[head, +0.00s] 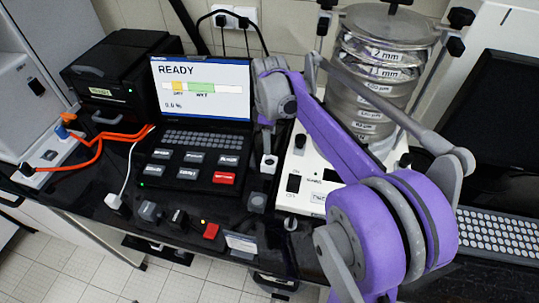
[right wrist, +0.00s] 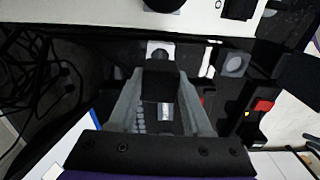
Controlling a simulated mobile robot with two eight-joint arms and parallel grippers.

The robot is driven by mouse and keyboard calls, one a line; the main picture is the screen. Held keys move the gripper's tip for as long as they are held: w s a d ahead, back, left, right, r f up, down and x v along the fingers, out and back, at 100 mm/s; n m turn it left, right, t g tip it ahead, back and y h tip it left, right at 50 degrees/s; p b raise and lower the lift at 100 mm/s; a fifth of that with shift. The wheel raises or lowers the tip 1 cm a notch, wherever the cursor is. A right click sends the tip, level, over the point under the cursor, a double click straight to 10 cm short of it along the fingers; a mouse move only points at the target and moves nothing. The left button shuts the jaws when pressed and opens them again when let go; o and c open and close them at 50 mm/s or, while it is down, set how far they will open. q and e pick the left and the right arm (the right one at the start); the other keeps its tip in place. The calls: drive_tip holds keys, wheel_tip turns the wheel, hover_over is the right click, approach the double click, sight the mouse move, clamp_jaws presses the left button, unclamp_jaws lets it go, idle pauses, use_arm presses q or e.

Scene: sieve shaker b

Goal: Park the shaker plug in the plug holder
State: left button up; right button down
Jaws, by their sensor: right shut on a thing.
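My right gripper (head: 269,143) points down between the laptop and the shaker base. It also shows in the right wrist view (right wrist: 160,98), its two grey fingers closed on a black block, which looks like the shaker plug (right wrist: 158,84). The plug's lower end is hidden. A pale square block with a dark round centre (right wrist: 160,47) lies just beyond the plug; in the head view this block (head: 268,166) is below the gripper. A second grey square block with a round face (right wrist: 235,63) is beside it. I cannot tell which is the plug holder, or whether the plug touches either. My left gripper is out of view.
The sieve shaker (head: 377,95) stands right of the gripper, its white base (head: 296,186) close by. A laptop reading READY (head: 200,88) is on the left. Several small blocks, a red switch (head: 211,230) and a label card (head: 240,242) line the bench front. Loose black cables (right wrist: 40,75) lie near.

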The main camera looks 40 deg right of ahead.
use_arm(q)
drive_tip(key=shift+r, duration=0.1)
use_arm(e)
drive_tip(key=shift+r, duration=0.15)
drive_tip(key=shift+r+p, duration=0.75)
drive_tip(key=shift+r, duration=0.7)
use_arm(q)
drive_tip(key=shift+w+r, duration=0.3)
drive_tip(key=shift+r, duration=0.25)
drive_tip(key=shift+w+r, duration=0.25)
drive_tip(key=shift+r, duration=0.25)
